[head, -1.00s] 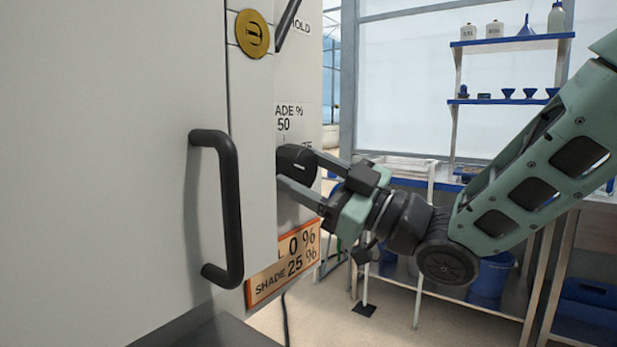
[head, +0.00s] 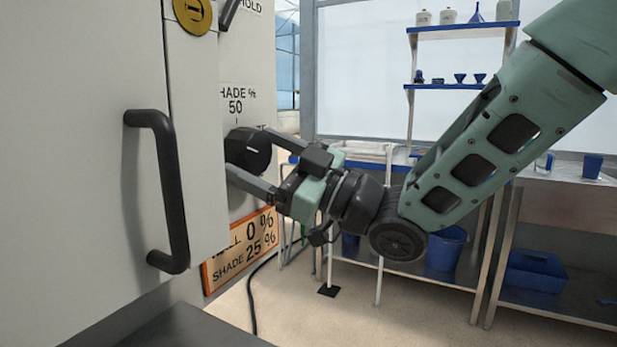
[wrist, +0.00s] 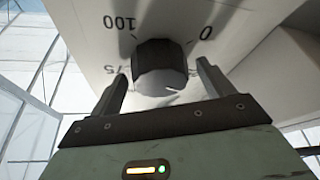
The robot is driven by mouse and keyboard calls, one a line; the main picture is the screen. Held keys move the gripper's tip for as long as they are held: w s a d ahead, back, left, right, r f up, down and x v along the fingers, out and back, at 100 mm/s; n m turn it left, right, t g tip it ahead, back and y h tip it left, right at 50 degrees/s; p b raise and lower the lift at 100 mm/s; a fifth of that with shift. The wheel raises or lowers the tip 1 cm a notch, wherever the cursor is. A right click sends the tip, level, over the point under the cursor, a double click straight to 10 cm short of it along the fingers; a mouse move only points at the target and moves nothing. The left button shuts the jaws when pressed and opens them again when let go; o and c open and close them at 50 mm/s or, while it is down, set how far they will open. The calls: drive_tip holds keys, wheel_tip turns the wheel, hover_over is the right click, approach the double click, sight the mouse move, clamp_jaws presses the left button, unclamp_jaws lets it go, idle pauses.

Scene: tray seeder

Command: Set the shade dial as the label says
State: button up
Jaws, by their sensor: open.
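The shade dial (head: 247,149) is a round black knob on the white side panel of a cabinet, under the print "SHADE %" and "50". The wrist view shows the dial (wrist: 160,68) upside down, with "100", "75" and "0" around it and a small pale mark near its lower edge; its exact setting is unclear. An orange-edged label (head: 240,247) below reads "SHADE 25 %", with "0 %" on the line above, partly hidden. My gripper (head: 252,156) is open, one finger on each side of the dial. In the wrist view, gaps show between the fingers and the dial.
A black door handle (head: 168,190) sticks out of the cabinet front at left, near my gripper. A yellow round plate (head: 192,14) is above. Behind my arm stand a metal bench, a blue bucket (head: 446,248) and blue shelves (head: 450,86). Open floor lies below.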

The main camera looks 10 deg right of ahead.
drive_tip(key=b+v, duration=0.9)
drive_tip(key=v, duration=0.8)
drive_tip(key=shift+d, duration=0.2)
drive_tip(key=shift+s, duration=0.1)
